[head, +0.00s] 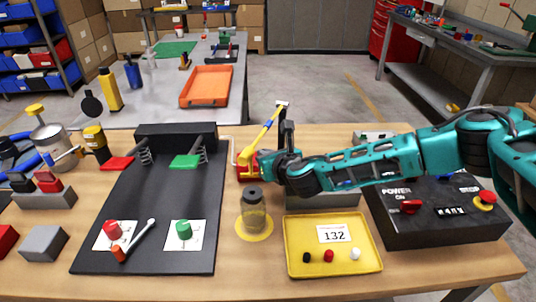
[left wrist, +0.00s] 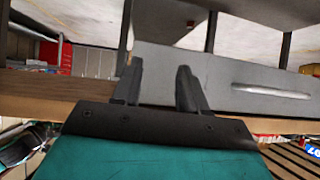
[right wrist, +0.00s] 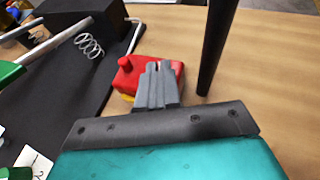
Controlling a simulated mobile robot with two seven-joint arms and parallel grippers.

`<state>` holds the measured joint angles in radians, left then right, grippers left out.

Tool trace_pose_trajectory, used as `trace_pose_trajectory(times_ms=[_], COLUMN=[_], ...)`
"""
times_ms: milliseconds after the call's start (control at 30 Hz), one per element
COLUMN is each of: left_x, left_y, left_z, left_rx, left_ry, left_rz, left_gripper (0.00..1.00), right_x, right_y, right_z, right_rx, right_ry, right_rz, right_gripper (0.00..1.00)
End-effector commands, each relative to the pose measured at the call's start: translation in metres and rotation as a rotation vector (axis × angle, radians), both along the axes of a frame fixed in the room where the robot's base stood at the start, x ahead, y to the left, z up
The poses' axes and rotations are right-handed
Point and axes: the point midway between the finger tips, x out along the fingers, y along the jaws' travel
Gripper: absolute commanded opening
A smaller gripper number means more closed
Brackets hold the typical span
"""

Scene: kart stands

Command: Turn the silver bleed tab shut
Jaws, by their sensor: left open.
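The silver bleed tab cannot be made out in any view. A red body (head: 246,172) with a yellow and blue lever (head: 268,136) stands on the bench, right of the black panel. The red body also shows in the right wrist view (right wrist: 126,76), with a small red knob on top. My right gripper (head: 268,163) is right beside it. Its fingers (right wrist: 159,68) are together in front of the red body, and nothing shows clearly between them. My left gripper (left wrist: 159,66) is open and empty in the left wrist view, away from the red body. It is out of the head view.
A dark upright post (right wrist: 214,50) stands close to my right fingers. A jar (head: 254,208) and a yellow tray (head: 291,262) are in front. A black control box (head: 430,228) is at right. The black panel (head: 150,215) carries springs and pedals.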

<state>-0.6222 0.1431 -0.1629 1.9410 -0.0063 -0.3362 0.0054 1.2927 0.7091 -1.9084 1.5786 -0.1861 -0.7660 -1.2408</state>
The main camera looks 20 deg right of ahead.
Motion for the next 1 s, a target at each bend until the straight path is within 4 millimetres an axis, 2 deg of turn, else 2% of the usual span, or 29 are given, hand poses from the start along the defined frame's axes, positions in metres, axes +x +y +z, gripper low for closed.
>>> trace_pose_trajectory(times_ms=[300,833,1000], left_x=[0.0001,-0.0005,-0.0021], left_y=[-0.0001,-0.0001,0.0000], left_z=[-0.0001,-0.0005,-0.0015], left_rx=[0.000,-0.001,0.000], left_ry=[0.000,0.001,0.005], left_rz=[0.000,0.001,0.000], left_gripper=[0.43,0.43,0.43], right_x=[0.0016,0.0028,0.0026], right_y=[0.0040,0.0030,0.0028], right_z=[0.0023,0.0039,0.0037], right_rx=[0.002,0.001,0.001], right_ry=[-0.006,-0.010,-0.010], right_rz=[-0.120,-0.145,-0.145], right_gripper=[0.00,0.00,0.17])
